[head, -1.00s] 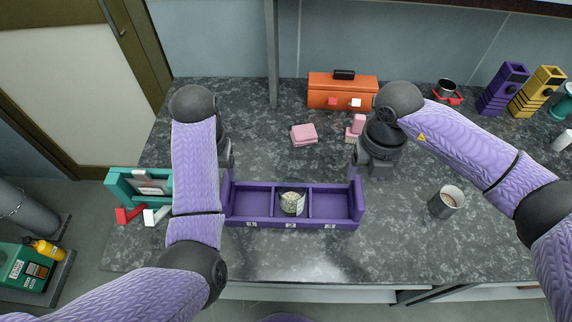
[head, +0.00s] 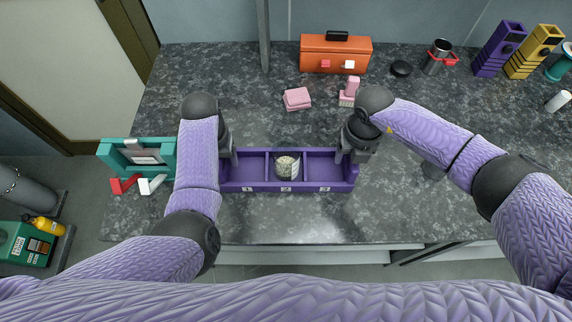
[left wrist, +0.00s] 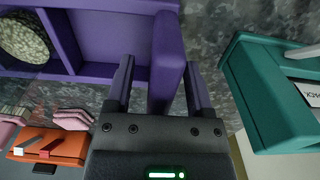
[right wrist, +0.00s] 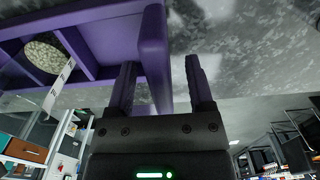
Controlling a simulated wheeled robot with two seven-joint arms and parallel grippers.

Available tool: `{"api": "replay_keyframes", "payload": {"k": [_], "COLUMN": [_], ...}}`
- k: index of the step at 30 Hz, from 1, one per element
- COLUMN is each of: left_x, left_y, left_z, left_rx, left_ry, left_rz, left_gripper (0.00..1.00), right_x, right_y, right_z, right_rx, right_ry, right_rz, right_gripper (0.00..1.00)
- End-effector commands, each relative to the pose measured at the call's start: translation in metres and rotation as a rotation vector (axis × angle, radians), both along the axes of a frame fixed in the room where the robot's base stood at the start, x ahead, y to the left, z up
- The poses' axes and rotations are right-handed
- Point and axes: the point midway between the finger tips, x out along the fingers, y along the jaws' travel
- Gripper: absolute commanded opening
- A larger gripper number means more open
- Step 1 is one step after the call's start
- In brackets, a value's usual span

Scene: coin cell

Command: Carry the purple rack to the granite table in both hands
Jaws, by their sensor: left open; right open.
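The purple rack (head: 246,186) lies level on a dark granite-look counter (head: 300,222). It has three compartments numbered 1 to 3, and a round speckled piece (head: 287,167) sits in the middle one. My left gripper (left wrist: 160,85) is open, with its fingers on either side of the rack's left end wall (left wrist: 166,62). My right gripper (right wrist: 160,85) is open, with its fingers on either side of the right end wall (right wrist: 154,50). I cannot tell whether any finger touches the wall. In the head view my wrists partly hide both rack ends.
A teal holder (head: 108,152) with red and white pieces in front stands left of the rack. Behind are pink blocks (head: 297,98), an orange toolbox (head: 335,54), a black disc (head: 401,68) and a red-handled pot (head: 438,58). Counter in front of the rack is clear.

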Motion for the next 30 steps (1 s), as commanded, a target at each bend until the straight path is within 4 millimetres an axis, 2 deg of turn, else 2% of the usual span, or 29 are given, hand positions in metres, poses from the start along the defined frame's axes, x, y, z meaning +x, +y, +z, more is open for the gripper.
{"api": "replay_keyframes", "payload": {"k": [4, 11, 14, 21, 30], "left_x": [-0.0001, -0.0001, -0.0001, -0.0001, -0.0001], "left_y": [0.0002, 0.0001, 0.0001, 0.0000, 0.0000], "left_z": [-0.0069, -0.0074, -0.0073, -0.0072, -0.0071], "left_rx": [0.000, 0.000, 0.000, 0.000, 0.000], "left_ry": [-0.001, -0.001, -0.001, -0.001, -0.001], "left_rz": [0.001, 0.000, 0.000, 0.000, 0.000], "left_gripper": [0.68, 0.68, 0.51, 0.00, 0.00], "right_x": [-0.0003, -0.0003, -0.0003, -0.0002, -0.0001], "right_y": [-0.0004, -0.0004, -0.0004, -0.0004, -0.0004], "right_z": [-0.0072, -0.0075, -0.0074, -0.0073, -0.0071], "right_rx": [-0.001, -0.001, -0.001, -0.001, -0.001], "right_ry": [0.000, 0.000, 0.000, 0.000, 0.000], "right_rz": [0.000, 0.000, 0.000, 0.000, 0.000], "right_gripper": [0.68, 0.68, 0.51, 0.00, 0.00]}}
